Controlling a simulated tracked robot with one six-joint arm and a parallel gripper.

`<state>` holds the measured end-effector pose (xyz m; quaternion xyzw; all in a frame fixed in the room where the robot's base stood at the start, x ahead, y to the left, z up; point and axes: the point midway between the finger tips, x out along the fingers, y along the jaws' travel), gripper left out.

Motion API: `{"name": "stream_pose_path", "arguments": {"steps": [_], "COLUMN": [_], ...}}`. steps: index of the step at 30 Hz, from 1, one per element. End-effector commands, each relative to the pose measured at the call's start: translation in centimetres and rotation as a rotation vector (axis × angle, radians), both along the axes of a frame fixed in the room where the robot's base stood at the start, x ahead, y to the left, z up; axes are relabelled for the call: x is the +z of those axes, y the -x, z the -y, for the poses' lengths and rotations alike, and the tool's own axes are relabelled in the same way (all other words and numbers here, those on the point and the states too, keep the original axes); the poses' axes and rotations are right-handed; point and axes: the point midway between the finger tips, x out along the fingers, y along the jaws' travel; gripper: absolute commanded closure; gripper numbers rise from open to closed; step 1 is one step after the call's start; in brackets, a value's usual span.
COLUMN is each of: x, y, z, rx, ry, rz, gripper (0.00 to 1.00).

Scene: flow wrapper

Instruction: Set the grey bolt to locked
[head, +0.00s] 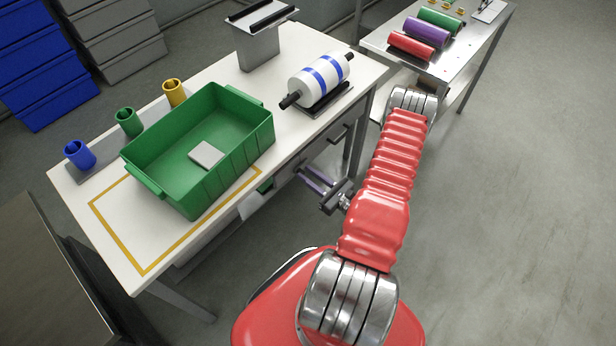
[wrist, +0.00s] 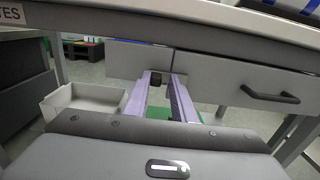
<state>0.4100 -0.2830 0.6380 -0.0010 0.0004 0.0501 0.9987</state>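My gripper (wrist: 161,78) reaches forward in the wrist view with its two lavender fingers apart and a gap between them. In the head view my gripper (head: 306,170) is at the front side of the workbench, below its top. A small dark block (wrist: 155,78) shows at the fingertips, by the lower edge of the grey drawer fronts; I cannot tell whether it belongs to the bolt or whether a finger touches it. The grey bolt itself is not clearly visible, so its setting cannot be told.
A grey drawer (wrist: 240,80) with a black handle (wrist: 270,94) is right of the fingers. The white workbench top (wrist: 200,15) overhangs closely. A grey open bin (wrist: 85,98) stands left. A green crate (head: 258,132) and a striped roll (head: 318,80) are on the bench.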

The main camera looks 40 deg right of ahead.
Motion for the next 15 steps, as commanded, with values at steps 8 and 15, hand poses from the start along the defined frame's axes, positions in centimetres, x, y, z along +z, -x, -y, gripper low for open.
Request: {"name": "stream_pose_path", "arguments": {"steps": [8, 15], "x": [0.01, 0.00], "y": [-0.04, 0.18], "z": [-0.13, -0.19], "rx": [0.003, 0.005], "ry": [0.000, -0.002], "rz": [0.001, 0.000], "gripper": [0.67, 0.67]}}
